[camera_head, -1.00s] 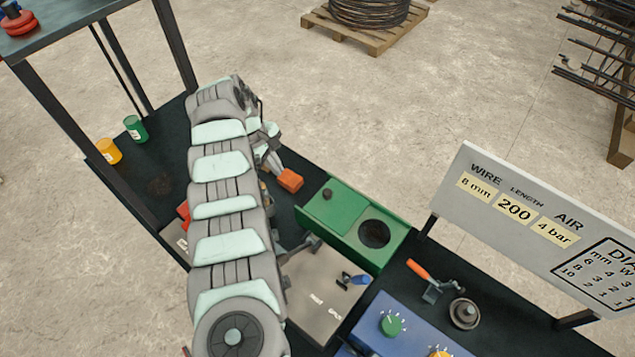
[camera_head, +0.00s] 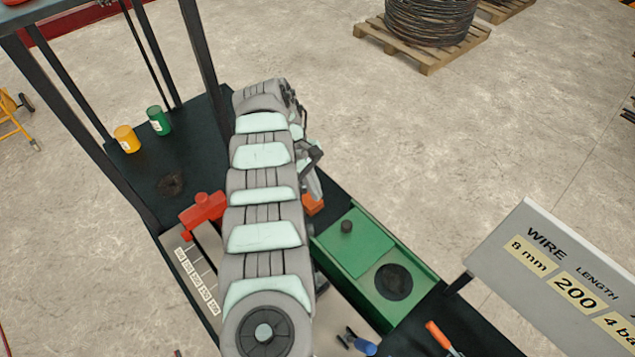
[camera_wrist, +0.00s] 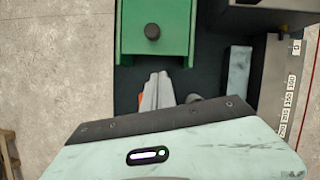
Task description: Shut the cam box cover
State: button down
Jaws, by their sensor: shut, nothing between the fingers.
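The green cam box (camera_head: 414,312) stands on the dark bench, right of my arm in the head view. Its flat green cover (camera_head: 357,243) carries a black knob (camera_head: 347,227) and lies over the box's far-left part. A dark round part (camera_head: 393,282) shows uncovered at the other end. In the wrist view the cover (camera_wrist: 153,14) and knob (camera_wrist: 152,31) are at top centre. My gripper (camera_wrist: 159,78) is shut and empty, its fingers pointing toward the box's knob end, apart from the knob. My arm hides much of the gripper in the head view.
An orange block (camera_head: 314,204) lies by the box's knob end. A red part (camera_head: 203,209) and a marked scale plate (camera_head: 197,280) are left of my arm. Yellow (camera_head: 127,138) and green (camera_head: 158,121) cans stand at the back. A sign board (camera_head: 565,270) rises at right.

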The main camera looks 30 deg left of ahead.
jog(key=p, duration=0.2)
send_near(334, 225)
notch_tip(334, 225, down, 3)
jog(key=shift+s+d+f+p, duration=0.1)
jog(key=shift+d+f+p, duration=0.05)
jog(key=shift+d+p, duration=0.8)
jog(key=shift+d+f+p, duration=0.2)
jog(key=shift+d+p, duration=0.65)
jog(key=shift+p, duration=0.15)
